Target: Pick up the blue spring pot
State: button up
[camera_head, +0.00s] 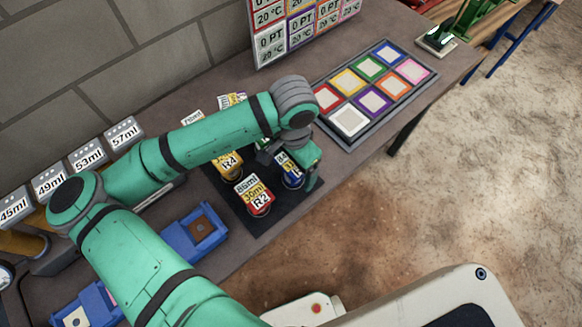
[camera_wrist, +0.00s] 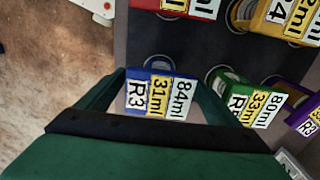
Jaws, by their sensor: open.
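The blue spring pot (camera_head: 291,172) stands on the dark mat, near its right side, partly covered by my gripper in the head view. In the wrist view the blue pot (camera_wrist: 133,90) shows its label with R3, 31ml and 84ml. My gripper (camera_wrist: 158,76) is open, with one green finger on each side of the blue pot. In the head view my gripper (camera_head: 306,160) is at the pot's right edge. I cannot tell whether the fingers touch it.
A green pot (camera_wrist: 222,90) is close beside my right finger in the wrist view. A red pot (camera_head: 258,200) and a yellow pot (camera_head: 229,165) stand nearby. Blue trays (camera_head: 203,236) lie left of the mat (camera_head: 262,225). A panel of coloured squares (camera_head: 372,88) lies to the right.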

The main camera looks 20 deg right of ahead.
jog(key=shift+s+d+f, duration=0.1)
jog(key=shift+s+f, duration=0.05)
jog(key=shift+f, duration=0.4)
jog(key=c, duration=1.3)
jog(key=shift+r, duration=0.15)
